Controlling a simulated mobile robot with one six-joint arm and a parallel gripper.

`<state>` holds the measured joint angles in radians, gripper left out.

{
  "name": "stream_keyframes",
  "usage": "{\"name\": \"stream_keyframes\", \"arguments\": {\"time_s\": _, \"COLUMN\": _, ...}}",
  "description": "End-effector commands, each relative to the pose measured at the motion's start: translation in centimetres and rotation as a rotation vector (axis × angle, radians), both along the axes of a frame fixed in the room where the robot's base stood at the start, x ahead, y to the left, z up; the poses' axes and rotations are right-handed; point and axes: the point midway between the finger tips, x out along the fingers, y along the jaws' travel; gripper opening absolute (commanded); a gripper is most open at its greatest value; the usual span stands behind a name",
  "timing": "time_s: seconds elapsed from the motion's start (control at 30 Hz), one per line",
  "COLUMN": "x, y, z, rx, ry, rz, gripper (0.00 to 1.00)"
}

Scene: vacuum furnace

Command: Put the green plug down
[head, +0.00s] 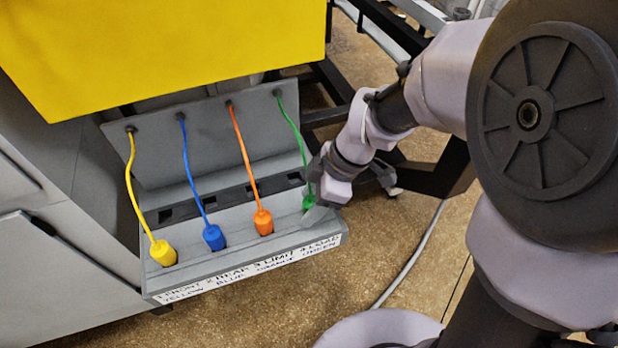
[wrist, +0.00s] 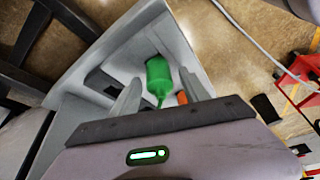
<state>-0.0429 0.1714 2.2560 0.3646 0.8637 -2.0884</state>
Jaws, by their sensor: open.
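The green plug (head: 308,201) is at the right end of the plug row on the grey shelf (head: 200,274), its green cable running up to the back panel. It also shows in the wrist view (wrist: 158,74), between the two fingers. My gripper (head: 313,191) is at the green plug, coming from the right. In the wrist view my gripper (wrist: 158,96) is open, with a finger on each side of the plug and gaps visible. How far the plug sits in the shelf is hidden.
Yellow (head: 163,252), blue (head: 214,237) and orange (head: 263,222) plugs stand left of the green one. Dark slots (head: 208,203) lie behind them. A handwritten label (head: 250,268) runs along the shelf front. A yellow panel (head: 170,50) overhangs above. Black frame bars (head: 440,172) stand behind my arm.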

Motion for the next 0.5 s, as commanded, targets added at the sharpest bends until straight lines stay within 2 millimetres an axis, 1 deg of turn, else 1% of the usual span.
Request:
{"name": "stream_keyframes", "arguments": {"time_s": 0.07, "x": 0.0, "y": 0.0, "z": 1.3, "rx": 0.000, "ry": 0.001, "rz": 0.000, "gripper": 0.54}}
{"name": "stream_keyframes", "arguments": {"time_s": 0.17, "x": 0.0, "y": -1.1, "z": 3.9, "rx": 0.000, "ry": -0.003, "rz": -0.003, "gripper": 0.54}}
{"name": "stream_keyframes", "arguments": {"time_s": 0.2, "x": -0.1, "y": -1.6, "z": 5.1, "rx": 0.000, "ry": -0.004, "rz": -0.003, "gripper": 0.54}}
{"name": "stream_keyframes", "arguments": {"time_s": 0.3, "x": -0.2, "y": -2.7, "z": 7.9, "rx": 0.001, "ry": -0.004, "rz": -0.004, "gripper": 0.54}}
{"name": "stream_keyframes", "arguments": {"time_s": 0.4, "x": -0.3, "y": -3.6, "z": 10.0, "rx": 0.001, "ry": -0.002, "rz": -0.003, "gripper": 0.54}}
{"name": "stream_keyframes", "arguments": {"time_s": 0.5, "x": -0.4, "y": -4.2, "z": 11.3, "rx": 0.001, "ry": -0.002, "rz": -0.001, "gripper": 0.54}}
